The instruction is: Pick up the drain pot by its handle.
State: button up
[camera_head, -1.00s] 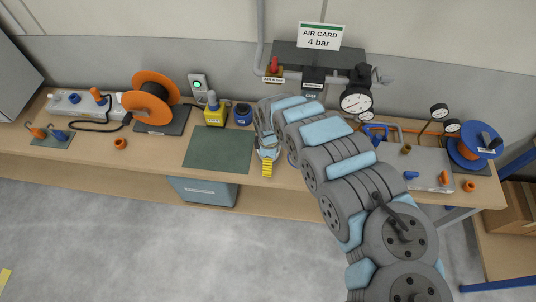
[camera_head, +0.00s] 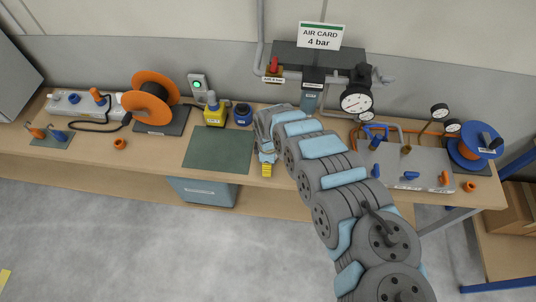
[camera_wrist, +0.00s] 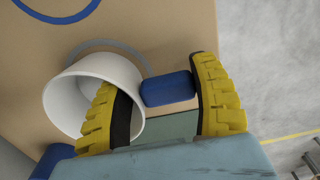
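The drain pot (camera_wrist: 92,68) is a white cup with a stubby blue handle (camera_wrist: 168,89), seen in the wrist view on the tan bench top. My gripper (camera_wrist: 160,85) is open, with its two yellow fingers apart. The handle lies between the fingers, its free end close to the right finger; contact is unclear. The left finger overlaps the cup's mouth; I cannot tell whether it is inside or in front. In the head view my gripper (camera_head: 267,168) is low over the bench, one yellow finger showing, and my arm hides the pot.
A green mat (camera_head: 220,150) lies left of my gripper, with a yellow bottle (camera_head: 214,115) and a dark blue pot (camera_head: 243,114) behind it. A pressure gauge (camera_head: 356,100) and a fittings panel (camera_head: 430,175) are to the right. A blue ring (camera_wrist: 60,15) marks the bench.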

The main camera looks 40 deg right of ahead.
jog(key=c, duration=0.6)
jog(key=shift+r, duration=0.1)
jog(key=shift+d+r, duration=0.1)
jog(key=shift+r, duration=0.8)
jog(key=shift+s+a+r+p, duration=1.4)
jog(key=shift+s+r+p, duration=0.45)
jog(key=shift+p, duration=1.1)
jog(key=shift+s+a+r+p, duration=1.45)
jog(key=shift+s+r+p, duration=0.4)
jog(key=shift+p, duration=1.1)
jog(key=shift+s+a+r+p, duration=1.4)
jog(key=shift+s+r+p, duration=0.45)
jog(key=shift+p, duration=1.1)
